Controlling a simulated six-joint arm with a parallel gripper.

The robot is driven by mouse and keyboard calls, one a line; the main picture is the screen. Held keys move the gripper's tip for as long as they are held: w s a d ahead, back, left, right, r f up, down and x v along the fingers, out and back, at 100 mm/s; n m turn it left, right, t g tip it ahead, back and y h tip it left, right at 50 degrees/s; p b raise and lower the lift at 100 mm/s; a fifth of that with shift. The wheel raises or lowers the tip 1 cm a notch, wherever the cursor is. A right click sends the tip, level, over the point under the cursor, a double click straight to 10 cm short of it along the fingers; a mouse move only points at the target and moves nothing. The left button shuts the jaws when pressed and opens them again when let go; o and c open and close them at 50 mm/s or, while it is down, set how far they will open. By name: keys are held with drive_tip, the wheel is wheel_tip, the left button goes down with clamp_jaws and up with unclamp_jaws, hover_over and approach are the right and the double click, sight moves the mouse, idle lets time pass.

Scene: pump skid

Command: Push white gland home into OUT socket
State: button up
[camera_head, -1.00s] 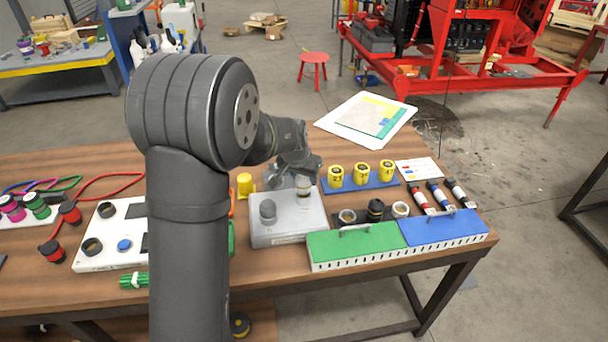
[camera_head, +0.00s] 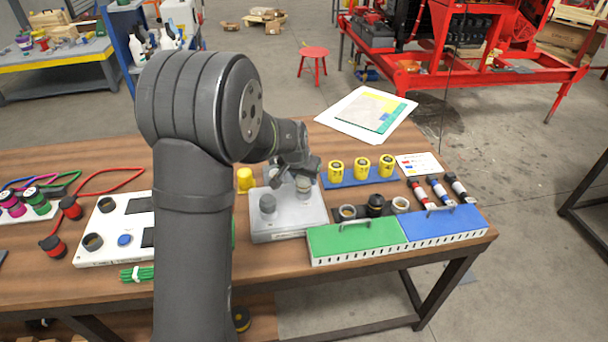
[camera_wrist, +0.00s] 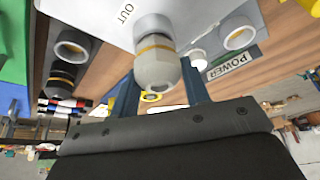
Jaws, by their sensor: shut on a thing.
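The grey box (camera_head: 288,226) stands on the wooden table in the head view. In the wrist view its top (camera_wrist: 90,12) carries the printed word OUT beside a pale round socket (camera_wrist: 153,27). The white gland (camera_wrist: 157,68), with an orange-yellow band, is lined up with this socket and meets it; how deep it sits I cannot tell. It also shows small in the head view (camera_head: 303,186). My gripper (camera_wrist: 160,88) is shut on the gland, one dark finger on each side. In the head view my gripper (camera_head: 297,168) is over the back right part of the box.
A blue strip with yellow caps (camera_head: 361,180) lies behind right. A yellow piece (camera_head: 244,180) stands left.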

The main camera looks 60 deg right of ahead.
drive_tip(key=shift+f, duration=0.3)
drive_tip(key=o, duration=1.2)
drive_tip(key=shift+r, duration=0.15)
drive_tip(key=v, duration=1.7)
drive_tip(key=shift+r, duration=0.15)
